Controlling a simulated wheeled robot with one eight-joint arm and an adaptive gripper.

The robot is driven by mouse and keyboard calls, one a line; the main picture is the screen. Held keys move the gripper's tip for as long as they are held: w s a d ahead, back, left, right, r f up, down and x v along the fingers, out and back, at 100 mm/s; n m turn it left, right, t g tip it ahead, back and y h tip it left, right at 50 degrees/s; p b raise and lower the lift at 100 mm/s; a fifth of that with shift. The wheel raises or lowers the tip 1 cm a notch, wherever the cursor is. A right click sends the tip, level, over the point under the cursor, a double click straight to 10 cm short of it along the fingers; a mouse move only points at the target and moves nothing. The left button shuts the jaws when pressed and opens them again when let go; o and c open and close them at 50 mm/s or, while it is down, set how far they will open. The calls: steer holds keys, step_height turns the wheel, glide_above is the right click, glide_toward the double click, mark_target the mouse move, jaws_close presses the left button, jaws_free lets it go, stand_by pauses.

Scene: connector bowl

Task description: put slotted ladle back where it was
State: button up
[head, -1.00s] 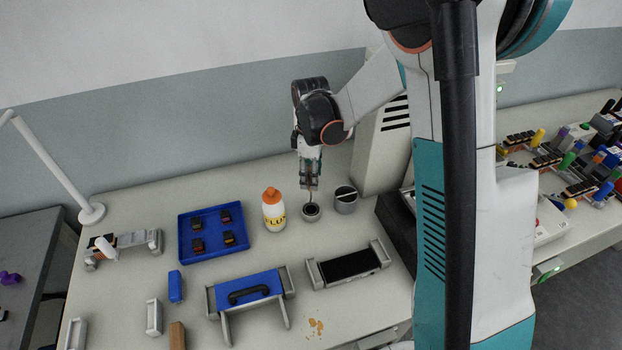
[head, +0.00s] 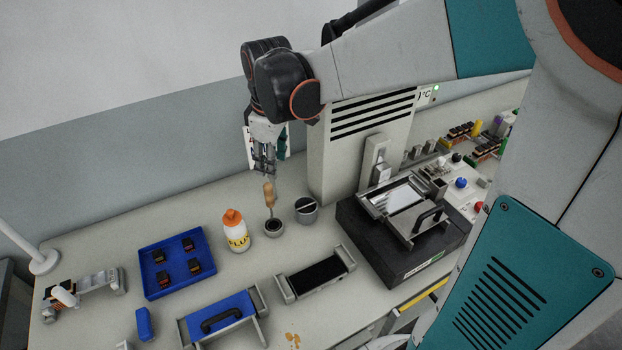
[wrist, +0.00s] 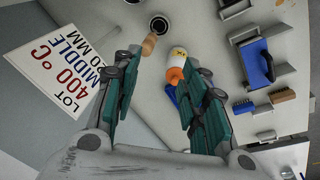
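The slotted ladle's wooden handle (head: 269,193) stands nearly upright over a small dark round cup (head: 273,227), with its lower end in the cup. The bowl of the ladle is hidden inside. The handle (wrist: 149,45) and the cup's opening (wrist: 159,25) also show in the wrist view, beyond my left finger's tip. My gripper (head: 264,167) is just above the handle's top. In the wrist view my gripper (wrist: 163,58) has its fingers spread wide with nothing between them, so it is open and empty.
A white bottle with orange cap (head: 237,232) stands left of the cup, and a grey round pot (head: 306,209) close on its right. A blue tray (head: 150,288) with dark parts lies further left. A tall slotted housing (head: 345,165) rises behind right. A printed sign (wrist: 65,72) shows in the wrist view.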

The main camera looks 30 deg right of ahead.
steer(key=s+r+m+t, duration=0.2)
steer(key=s+m, duration=0.2)
steer(key=s, duration=0.4)
steer(key=s+r+m+t, duration=0.2)
steer(key=s+m, duration=0.3)
steer(key=s, duration=0.4)
steer(key=shift+t, duration=0.6)
steer(key=shift+s+d+f, duration=0.1)
